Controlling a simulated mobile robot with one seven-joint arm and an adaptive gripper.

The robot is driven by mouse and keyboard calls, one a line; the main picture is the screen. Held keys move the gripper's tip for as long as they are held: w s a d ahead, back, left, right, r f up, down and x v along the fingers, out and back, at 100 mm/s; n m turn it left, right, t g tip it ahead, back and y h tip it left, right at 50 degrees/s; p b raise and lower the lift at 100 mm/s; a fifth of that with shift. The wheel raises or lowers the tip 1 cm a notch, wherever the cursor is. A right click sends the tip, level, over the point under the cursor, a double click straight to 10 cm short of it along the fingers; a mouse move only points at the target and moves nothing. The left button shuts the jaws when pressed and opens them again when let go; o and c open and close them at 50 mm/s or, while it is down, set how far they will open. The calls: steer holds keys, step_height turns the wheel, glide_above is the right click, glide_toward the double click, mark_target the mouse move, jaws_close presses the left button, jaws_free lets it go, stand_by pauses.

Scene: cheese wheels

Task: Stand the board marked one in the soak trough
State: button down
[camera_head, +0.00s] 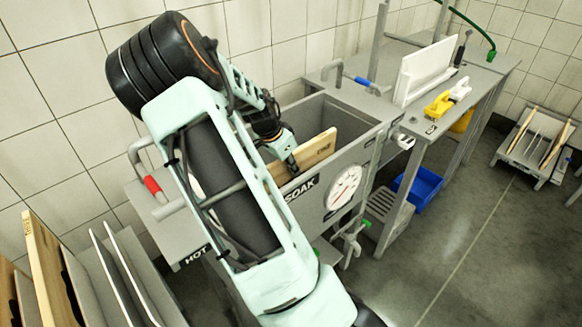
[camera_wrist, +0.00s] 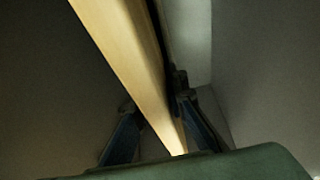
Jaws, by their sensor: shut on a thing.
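A wooden board (camera_head: 312,150) with dark lettering near its right end stands on edge in the grey soak trough (camera_head: 352,117). Its upper part shows above the front wall; the lettering is too small to read surely. My gripper (camera_head: 288,163) reaches down into the trough at the board's left part, its fingertips mostly hidden. In the wrist view my gripper (camera_wrist: 158,130) has one finger on each side of the board (camera_wrist: 128,50) and is shut on it. The board's lower edge and the trough floor are hidden.
A round gauge (camera_head: 343,188) is on the trough's front. A white board (camera_head: 427,70) stands on the right counter by a yellow tool (camera_head: 440,104). A rack with boards (camera_head: 95,275) is at lower left, another rack (camera_head: 535,140) at far right. A blue bin (camera_head: 418,186) sits below.

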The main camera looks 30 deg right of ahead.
steer(key=c, duration=1.9)
jaws_free()
steer(key=shift+r, duration=0.1)
steer(key=shift+c, duration=0.2)
steer(key=shift+o, duration=0.5)
steer(key=shift+s, duration=0.1)
